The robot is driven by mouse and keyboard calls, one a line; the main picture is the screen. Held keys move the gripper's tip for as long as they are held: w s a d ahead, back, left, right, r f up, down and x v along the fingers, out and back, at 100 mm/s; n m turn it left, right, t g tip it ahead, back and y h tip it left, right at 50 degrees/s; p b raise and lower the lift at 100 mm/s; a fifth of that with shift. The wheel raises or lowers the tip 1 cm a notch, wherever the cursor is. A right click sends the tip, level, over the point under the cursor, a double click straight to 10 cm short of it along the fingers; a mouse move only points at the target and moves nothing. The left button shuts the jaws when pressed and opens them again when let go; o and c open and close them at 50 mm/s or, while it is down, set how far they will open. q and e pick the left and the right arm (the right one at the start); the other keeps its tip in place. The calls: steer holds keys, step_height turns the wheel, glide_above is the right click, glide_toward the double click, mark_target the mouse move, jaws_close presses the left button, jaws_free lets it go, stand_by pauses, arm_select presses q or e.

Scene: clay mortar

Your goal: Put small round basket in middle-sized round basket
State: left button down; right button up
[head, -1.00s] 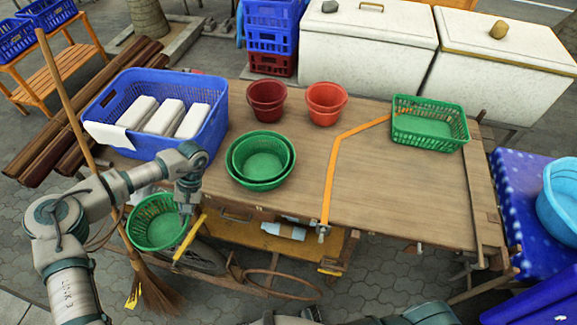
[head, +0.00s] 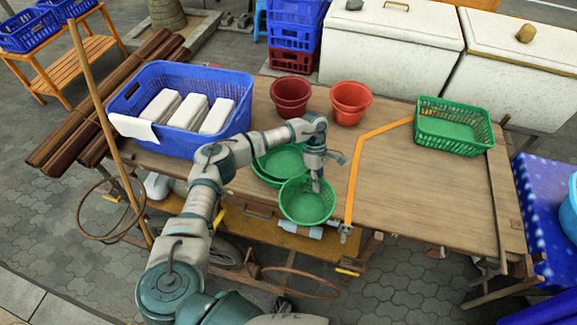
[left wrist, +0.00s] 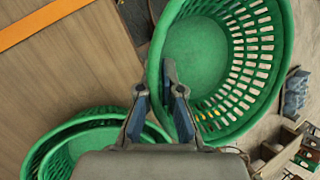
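The small green round basket (head: 303,207) hangs from my left gripper (head: 316,187), in front of the nested baskets and near the table's front edge. In the left wrist view, the basket (left wrist: 195,55) has its rim between the fingers of my left gripper (left wrist: 160,95), one finger inside and one outside. The middle-sized green round basket (head: 283,160) sits inside a larger green basket (head: 266,178) on the table. My left arm and the held basket partly hide both. The nested pair also shows at the lower left of the left wrist view. My right gripper is out of view.
A blue crate (head: 150,78) with white blocks stands at the table's left. Two red pots (head: 350,101) stand behind the baskets. An orange strap (head: 352,175) crosses the table (head: 415,195). A green rectangular basket (head: 453,130) sits at the right. The table between strap and right edge is clear.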

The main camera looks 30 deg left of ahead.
arm_select(q)
steer(key=w+a+n+t, duration=0.1)
steer(key=a+n+t, duration=0.1)
steer(key=a+n, duration=0.1)
steer(key=w+a+n+t+h, duration=0.1)
steer(key=a+n+t, duration=0.1)
steer(key=n, duration=0.4)
steer(key=w+a+n+t, duration=0.2)
steer(key=a+n, duration=0.1)
steer(key=n, duration=0.1)
steer(key=shift+a+f+n+h, duration=0.3)
steer(key=shift+a+f+n, duration=0.1)
steer(key=w+a+r+n+t+y, duration=0.2)
steer(key=a+n+t+y, duration=0.25)
steer(key=a+n, duration=1)
steer(key=shift+m+g+y, duration=0.25)
steer(key=shift+m+y, duration=0.1)
steer(key=shift+y, duration=0.1)
steer(key=f, duration=0.6)
steer(key=a+f, duration=0.1)
steer(key=f, duration=0.3)
steer(key=shift+f, duration=0.55)
steer(key=c, duration=1.6)
jaws_free()
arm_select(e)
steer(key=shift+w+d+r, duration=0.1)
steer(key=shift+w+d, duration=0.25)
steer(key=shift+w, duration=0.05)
